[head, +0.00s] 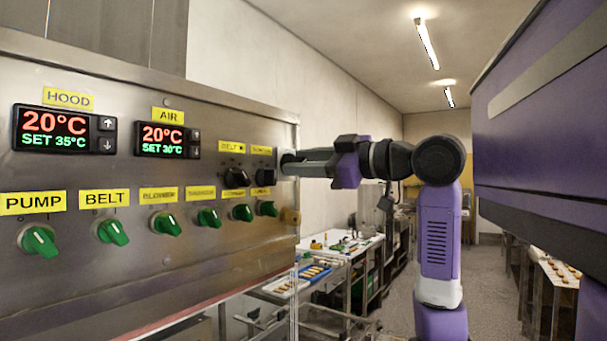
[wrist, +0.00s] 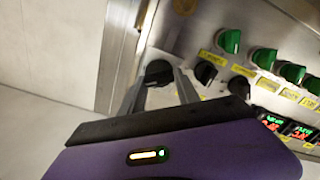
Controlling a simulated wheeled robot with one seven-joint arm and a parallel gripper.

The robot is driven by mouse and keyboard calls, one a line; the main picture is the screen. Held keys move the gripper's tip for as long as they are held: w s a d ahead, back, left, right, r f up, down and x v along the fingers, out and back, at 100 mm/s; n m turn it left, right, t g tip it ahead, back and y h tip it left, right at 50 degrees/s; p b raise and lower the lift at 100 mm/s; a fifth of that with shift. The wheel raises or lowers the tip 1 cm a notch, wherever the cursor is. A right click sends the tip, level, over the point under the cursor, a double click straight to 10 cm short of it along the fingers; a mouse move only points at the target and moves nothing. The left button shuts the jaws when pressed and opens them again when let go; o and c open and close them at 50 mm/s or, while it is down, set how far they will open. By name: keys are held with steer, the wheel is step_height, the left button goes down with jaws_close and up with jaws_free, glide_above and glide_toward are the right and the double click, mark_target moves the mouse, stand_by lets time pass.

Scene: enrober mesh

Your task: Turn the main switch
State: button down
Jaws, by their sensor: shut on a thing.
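The main switch appears to be the dark round rotary knob (wrist: 158,70) near the edge of the steel control panel (wrist: 190,25) in the wrist view. Its label is not readable. My gripper (wrist: 160,80) has one finger on each side of this knob and is shut on it. In the head view my gripper (head: 287,163) reaches to the panel's right end from the right. There the knob is mostly hidden behind the fingers, so its turn angle cannot be read.
Two smaller black knobs, one beneath the BELT label (head: 236,178) and another (head: 265,177), sit close beside my fingers. A row of green switches (head: 112,231) runs below. Two temperature displays (head: 65,130) are further left. A table with trays (head: 340,250) stands behind the panel.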

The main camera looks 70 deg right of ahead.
steer(key=n+b, duration=0.2)
steer(key=n, duration=0.3)
steer(key=n+b, duration=0.3)
steer(key=n, duration=0.3)
steer(key=shift+a+f+b, duration=0.15)
steer(key=shift+f+b, duration=0.05)
steer(key=shift+b, duration=0.15)
steer(key=shift+n, duration=0.3)
steer(key=c, duration=0.9)
jaws_free()
steer(key=b+v, duration=0.2)
steer(key=v, duration=0.5)
steer(key=shift+s, duration=0.35)
